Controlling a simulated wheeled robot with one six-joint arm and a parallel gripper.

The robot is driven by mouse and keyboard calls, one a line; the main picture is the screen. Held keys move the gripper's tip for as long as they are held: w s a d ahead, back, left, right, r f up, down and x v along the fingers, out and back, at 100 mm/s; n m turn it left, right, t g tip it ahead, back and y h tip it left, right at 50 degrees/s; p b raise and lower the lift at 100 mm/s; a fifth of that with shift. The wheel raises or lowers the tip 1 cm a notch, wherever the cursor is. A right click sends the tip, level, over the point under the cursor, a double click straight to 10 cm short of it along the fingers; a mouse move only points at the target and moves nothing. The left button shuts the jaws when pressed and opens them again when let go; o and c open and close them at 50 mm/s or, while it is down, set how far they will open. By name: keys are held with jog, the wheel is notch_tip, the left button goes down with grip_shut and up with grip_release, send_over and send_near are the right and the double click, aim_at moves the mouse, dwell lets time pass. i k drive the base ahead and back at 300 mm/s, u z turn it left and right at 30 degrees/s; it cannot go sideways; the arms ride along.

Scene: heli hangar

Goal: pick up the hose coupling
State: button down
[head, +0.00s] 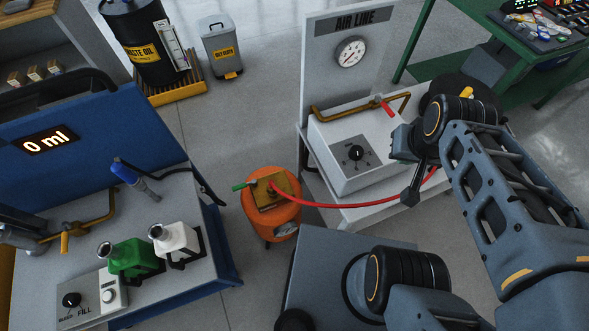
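A red hose (335,206) runs from the top of an orange drum-shaped unit (258,222) across to the white air line bench, passing behind my gripper. Its left end sits by a brass-coloured block (266,190) with a green handle (244,185) on the orange unit. The hose's right end is hidden behind my gripper and arm. I cannot clearly tell which end carries the hose coupling. My gripper (407,168) is over the right part of the air line bench. Its two dark fingers are spread apart, with nothing visible between them.
The air line bench (365,212) carries a white box with a knob (355,153), a brass pipe with a red lever (388,110) and a gauge panel (350,52). A blue fill bench (160,285) with green and white bottles stands left. A green table (505,88) stands back right.

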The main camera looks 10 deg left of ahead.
aim_at(271, 190)
jog(key=u, duration=0.05)
jog(key=k, duration=0.5)
jog(key=u, duration=1.15)
jog(key=i, duration=0.3)
jog(key=z, duration=0.15)
jog(key=k, duration=0.1)
jog(key=u, duration=0.45)
